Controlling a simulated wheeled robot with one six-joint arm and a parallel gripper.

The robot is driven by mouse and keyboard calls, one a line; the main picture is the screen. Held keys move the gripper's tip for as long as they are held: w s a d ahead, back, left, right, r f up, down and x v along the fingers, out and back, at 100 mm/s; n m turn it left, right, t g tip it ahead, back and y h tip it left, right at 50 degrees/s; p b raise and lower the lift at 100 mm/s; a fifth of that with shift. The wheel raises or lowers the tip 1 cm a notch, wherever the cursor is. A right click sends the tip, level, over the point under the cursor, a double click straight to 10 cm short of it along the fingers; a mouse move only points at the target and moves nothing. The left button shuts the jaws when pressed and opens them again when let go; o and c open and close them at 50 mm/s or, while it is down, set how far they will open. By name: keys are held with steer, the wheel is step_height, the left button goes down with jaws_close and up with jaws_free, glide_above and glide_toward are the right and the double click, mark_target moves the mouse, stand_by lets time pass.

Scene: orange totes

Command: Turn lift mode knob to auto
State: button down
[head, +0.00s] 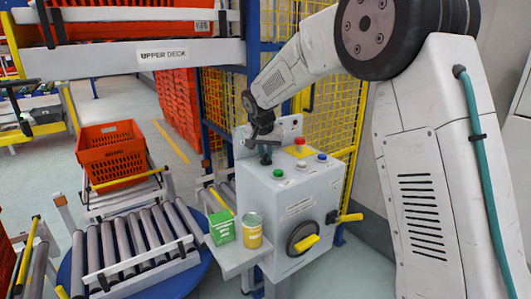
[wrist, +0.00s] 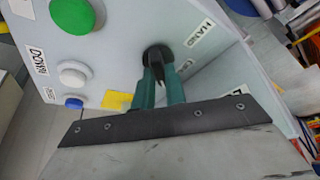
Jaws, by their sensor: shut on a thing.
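The lift mode knob is a small black knob (wrist: 157,56) on the pale panel of the control box (head: 310,200). In the wrist view my gripper (wrist: 160,76) has its two teal fingers on either side of the knob, shut on it. The knob's pointer direction is hard to make out between the fingers. A "HAND" label (wrist: 200,33) is beside the knob; another label close to the fingers is too small to read. In the head view my gripper (head: 265,156) reaches down to the box's top left, and the knob is hidden there.
Green (wrist: 72,15), white (wrist: 73,74) and blue buttons (wrist: 74,102) are near the knob. A red button (head: 299,142) stands on a yellow base. A green carton (head: 222,228) and yellow can (head: 252,231) sit on the side shelf. A roller conveyor (head: 140,240) lies left.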

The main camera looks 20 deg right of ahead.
steer(key=c, duration=1.4)
jaws_free()
steer(key=shift+c, duration=0.2)
steer(key=v, duration=0.8)
steer(key=shift+f, duration=0.1)
steer(key=n+g, duration=0.2)
glide_toward(264, 168)
steer(key=s+d, duration=0.1)
steer(key=s+d+f, duration=0.1)
steer(key=s, duration=0.1)
steer(key=s+d+n+y, duration=0.1)
steer(key=s+d, duration=0.1)
steer(key=s, duration=1.8)
steer(key=s+d+r+n+y, duration=0.1)
steer(key=s+d+n, duration=0.1)
steer(key=s, duration=1.9)
steer(key=shift+d+n+g, duration=0.3)
